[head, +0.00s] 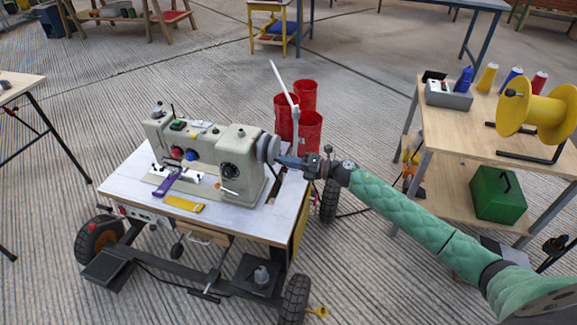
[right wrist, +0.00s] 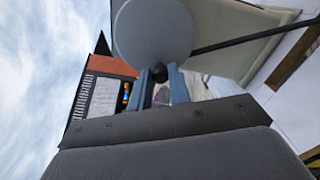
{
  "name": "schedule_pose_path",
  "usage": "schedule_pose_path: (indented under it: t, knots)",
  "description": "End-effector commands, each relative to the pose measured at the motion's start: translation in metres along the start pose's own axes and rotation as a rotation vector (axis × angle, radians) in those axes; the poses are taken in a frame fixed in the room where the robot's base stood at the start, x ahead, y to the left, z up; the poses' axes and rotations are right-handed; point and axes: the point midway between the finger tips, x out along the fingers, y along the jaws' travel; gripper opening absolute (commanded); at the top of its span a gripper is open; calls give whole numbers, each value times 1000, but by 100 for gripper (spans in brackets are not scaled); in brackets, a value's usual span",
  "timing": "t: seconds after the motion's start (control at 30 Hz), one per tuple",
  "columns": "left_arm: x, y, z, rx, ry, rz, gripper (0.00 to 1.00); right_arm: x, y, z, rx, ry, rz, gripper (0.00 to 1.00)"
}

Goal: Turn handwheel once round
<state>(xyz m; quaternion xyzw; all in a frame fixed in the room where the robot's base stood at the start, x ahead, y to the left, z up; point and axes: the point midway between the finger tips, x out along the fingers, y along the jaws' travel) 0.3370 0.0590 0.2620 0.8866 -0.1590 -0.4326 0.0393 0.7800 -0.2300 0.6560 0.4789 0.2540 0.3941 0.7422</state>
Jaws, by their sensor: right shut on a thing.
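The handwheel (head: 269,148) is a grey disc on the right end of a beige sewing machine (head: 210,155), which stands on a wheeled table. In the right wrist view the handwheel (right wrist: 153,33) fills the top middle, with a small dark knob (right wrist: 159,73) at its lower edge. My right gripper (head: 283,160) reaches in from the right at the wheel's side. In the right wrist view its two blue fingers (right wrist: 159,80) are shut on the dark knob. My left gripper is not in view.
The white tabletop (head: 120,185) holds a purple tool (head: 168,184) and a yellow one (head: 184,204). Red bins (head: 309,132) stand behind the table. A wooden bench (head: 460,140) with a yellow spool (head: 540,110) and a green box (head: 498,194) is at right.

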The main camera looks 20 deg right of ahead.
Motion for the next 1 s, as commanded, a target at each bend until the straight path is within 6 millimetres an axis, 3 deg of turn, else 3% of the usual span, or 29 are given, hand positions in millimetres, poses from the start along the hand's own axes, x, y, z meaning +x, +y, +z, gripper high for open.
schedule_pose_path:
  t: [0.27, 0.77, 0.8, 0.87, 0.9, 1.0]
  knots:
    - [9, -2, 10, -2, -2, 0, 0, 0, -5, -2, -83, 2, -2, 0]
    - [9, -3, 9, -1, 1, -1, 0, 0, -5, -2, -98, 3, -2, 0]
    - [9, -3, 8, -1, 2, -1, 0, 0, -5, -2, -98, 3, -2, 25]
    - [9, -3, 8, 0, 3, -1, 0, 0, -5, -2, -98, 3, -2, 37]
    - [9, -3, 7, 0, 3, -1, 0, 0, -4, -1, -98, 2, -1, 41]
    - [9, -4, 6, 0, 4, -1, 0, 0, -4, -1, -98, 2, -1, 41]
